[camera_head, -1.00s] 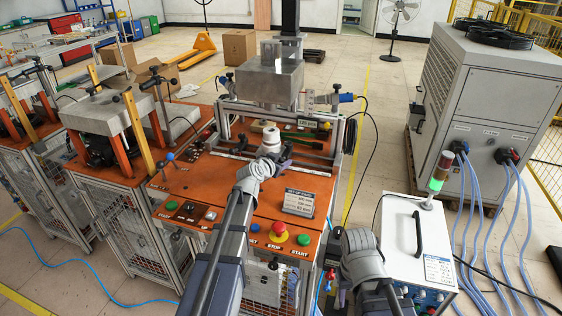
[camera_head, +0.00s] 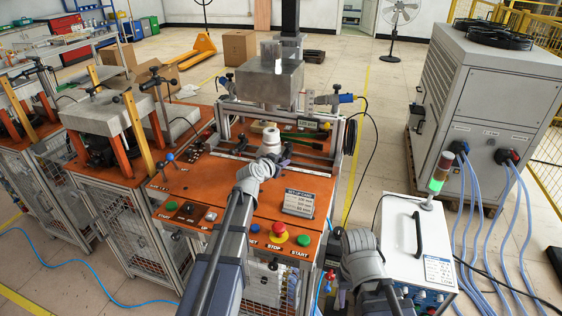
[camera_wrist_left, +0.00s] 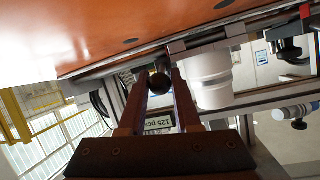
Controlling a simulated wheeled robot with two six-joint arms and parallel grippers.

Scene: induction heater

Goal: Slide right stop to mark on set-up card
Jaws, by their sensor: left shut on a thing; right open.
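My left gripper (camera_head: 281,155) reaches over the orange bench top, just right of a white ceramic-looking cylinder (camera_head: 271,138). In the left wrist view its fingers (camera_wrist_left: 160,95) are closed around a dark round knob (camera_wrist_left: 160,82), which appears to be the right stop. The knob is beside the white cylinder (camera_wrist_left: 209,78) and close to a rail. In the head view the left wrist and fingers largely cover the stop. The set-up card (camera_head: 300,203) stands on the bench's front right; its small lines cannot be read clearly. My right gripper (camera_head: 342,292) is low beside the bench, open, mostly hidden by its wrist.
A metal block (camera_head: 268,80) hangs above the frame behind the cylinder. A red emergency-stop button (camera_head: 279,229) and other buttons line the bench front. A white cabinet (camera_head: 418,240) with a signal lamp stands right. The orange surface (camera_head: 215,180) left of my left arm is mostly clear.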

